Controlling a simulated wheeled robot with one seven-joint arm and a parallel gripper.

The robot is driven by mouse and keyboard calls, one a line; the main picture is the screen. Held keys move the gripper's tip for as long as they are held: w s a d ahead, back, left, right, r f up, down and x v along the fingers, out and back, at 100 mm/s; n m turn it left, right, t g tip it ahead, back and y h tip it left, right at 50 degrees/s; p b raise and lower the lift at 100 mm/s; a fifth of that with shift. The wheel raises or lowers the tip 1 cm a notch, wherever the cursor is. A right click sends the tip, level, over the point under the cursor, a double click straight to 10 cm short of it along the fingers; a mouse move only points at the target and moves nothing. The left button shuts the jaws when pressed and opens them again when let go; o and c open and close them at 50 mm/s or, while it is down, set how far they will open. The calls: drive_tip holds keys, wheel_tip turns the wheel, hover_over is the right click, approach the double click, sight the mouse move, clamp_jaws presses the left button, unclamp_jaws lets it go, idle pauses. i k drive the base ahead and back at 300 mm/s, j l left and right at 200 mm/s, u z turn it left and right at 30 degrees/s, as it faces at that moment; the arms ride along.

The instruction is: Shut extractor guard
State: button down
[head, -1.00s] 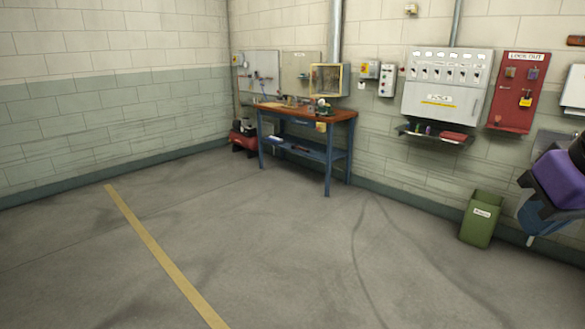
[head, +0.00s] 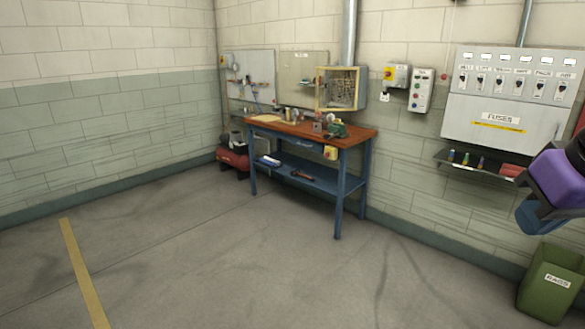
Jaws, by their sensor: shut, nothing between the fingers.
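The extractor guard (head: 321,88) looks like a yellow frame on the front of a grey box on the back wall, above the right end of the workbench. A grey duct (head: 349,35) rises from behind it. Through the frame I see a brownish, mesh-like pattern. From this distance I cannot tell how far the guard stands open. Part of my purple and black arm shows at the right edge, well apart from the guard and nearer to me. My gripper's fingers do not show.
A blue workbench (head: 340,190) with a wooden top holding small tools stands below the guard. A control box (head: 421,91) and a fuse cabinet (head: 505,120) with a shelf hang to the right. A green rags bin (head: 551,285) stands lower right. The floor before the bench is clear.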

sight(335, 68)
drive_tip(key=i, duration=2.45)
drive_tip(key=i+u, duration=0.25)
drive_tip(key=i, duration=2.15)
